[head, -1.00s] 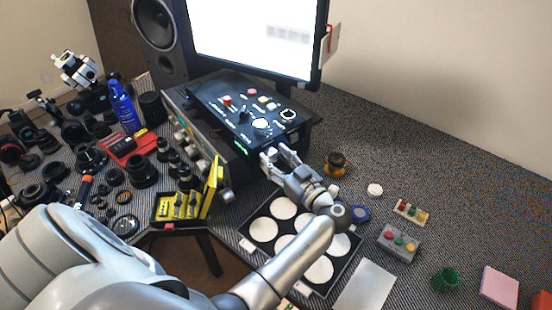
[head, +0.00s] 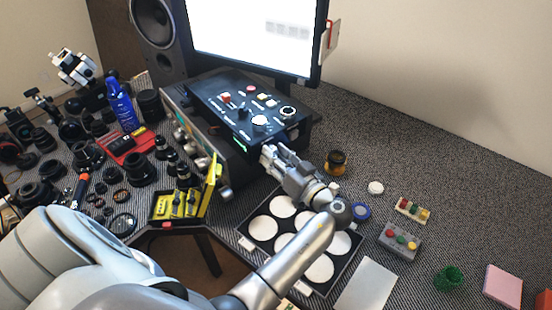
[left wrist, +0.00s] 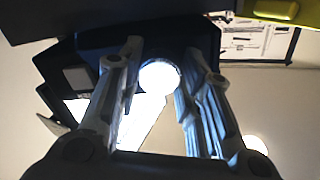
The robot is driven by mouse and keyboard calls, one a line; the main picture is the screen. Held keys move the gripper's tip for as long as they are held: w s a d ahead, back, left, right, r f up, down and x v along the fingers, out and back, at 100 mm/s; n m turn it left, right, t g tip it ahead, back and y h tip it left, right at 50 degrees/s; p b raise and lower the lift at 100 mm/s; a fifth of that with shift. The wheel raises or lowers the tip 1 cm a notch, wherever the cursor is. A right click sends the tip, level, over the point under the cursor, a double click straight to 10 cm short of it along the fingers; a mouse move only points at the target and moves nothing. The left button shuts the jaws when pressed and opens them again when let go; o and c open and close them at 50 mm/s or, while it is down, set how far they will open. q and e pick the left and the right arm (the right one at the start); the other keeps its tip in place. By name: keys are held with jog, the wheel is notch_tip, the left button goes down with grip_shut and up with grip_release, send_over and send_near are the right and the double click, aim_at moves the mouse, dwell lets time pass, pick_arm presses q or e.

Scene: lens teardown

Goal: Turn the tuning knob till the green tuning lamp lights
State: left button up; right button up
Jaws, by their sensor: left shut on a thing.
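A black control box (head: 215,97) stands below the monitor, with buttons, a small black knob and pale round parts on its top. My left gripper (head: 268,155) is at its front face, fingers pointing into it. It is shut on what appears to be the tuning knob, which the fingers hide in the head view. In the left wrist view a bright round face, likely the tuning knob (left wrist: 159,76), sits between the two fingers. A small green glow (head: 241,145) shows on the box's front, left of the gripper; I cannot tell whether it is the tuning lamp. My right gripper is out of view.
A black tray with white discs (head: 247,243) lies under my left forearm. An open yellow case (head: 213,185) stands to the left. An amber jar (head: 336,162) is right of the gripper.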

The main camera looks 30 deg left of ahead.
pick_arm(q)
jog(key=shift+r+m, duration=0.15)
jog(key=shift+m, duration=0.65)
jog(key=o, duration=1)
jog(key=shift+o, duration=0.2)
notch_tip(320, 180, up, 10)
